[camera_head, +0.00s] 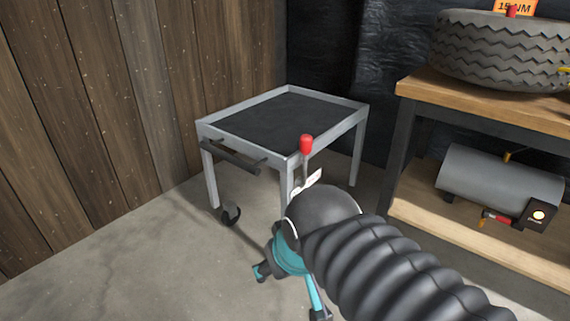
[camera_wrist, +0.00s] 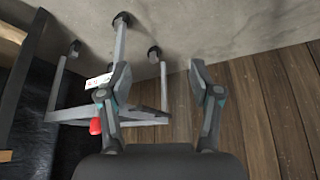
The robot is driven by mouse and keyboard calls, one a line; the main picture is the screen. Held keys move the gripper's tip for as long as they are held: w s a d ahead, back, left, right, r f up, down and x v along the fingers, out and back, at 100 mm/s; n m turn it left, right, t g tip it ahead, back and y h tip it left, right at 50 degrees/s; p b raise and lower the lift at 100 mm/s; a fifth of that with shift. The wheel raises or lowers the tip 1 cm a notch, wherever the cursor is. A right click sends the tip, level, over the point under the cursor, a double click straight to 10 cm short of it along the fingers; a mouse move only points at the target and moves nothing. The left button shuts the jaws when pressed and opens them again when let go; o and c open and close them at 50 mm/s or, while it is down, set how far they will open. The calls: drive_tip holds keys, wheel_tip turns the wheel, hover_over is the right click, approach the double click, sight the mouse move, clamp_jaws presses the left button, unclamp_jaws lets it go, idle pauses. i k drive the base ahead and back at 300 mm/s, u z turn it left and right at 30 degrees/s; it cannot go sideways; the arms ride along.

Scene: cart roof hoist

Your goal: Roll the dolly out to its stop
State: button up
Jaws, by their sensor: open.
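The dolly (camera_head: 206,131) is a grey metal cart with a dark tray top, standing on castors by the wooden wall. A dark push handle (camera_head: 232,156) runs along its front left side. A lever with a red knob (camera_head: 306,145) rises at its near corner, with a white tag below it. My gripper (camera_head: 290,290) is in front of that corner, apart from the handle, pointing down and left. In the wrist view my gripper (camera_wrist: 158,75) is open and empty. The red knob (camera_wrist: 95,126) and the dolly's legs show beside and behind the left finger. My arm hides the lever's lower end.
A workbench (camera_head: 490,110) at right carries a tyre (camera_head: 500,50) on top and a grey cylindrical tank (camera_head: 490,185) on its lower shelf. The wooden wall (camera_head: 90,100) is close on the dolly's left. The concrete floor (camera_head: 130,270) in front is clear.

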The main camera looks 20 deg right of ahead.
sight(267, 127)
drive_tip(key=z, duration=0.25)
drive_tip(key=k, duration=0.45)
drive_tip(key=z, duration=0.95)
drive_tip(key=i, duration=0.65)
drive_tip(key=u, duration=0.95)
drive_tip(key=i, duration=0.5)
drive_tip(key=u, duration=0.55)
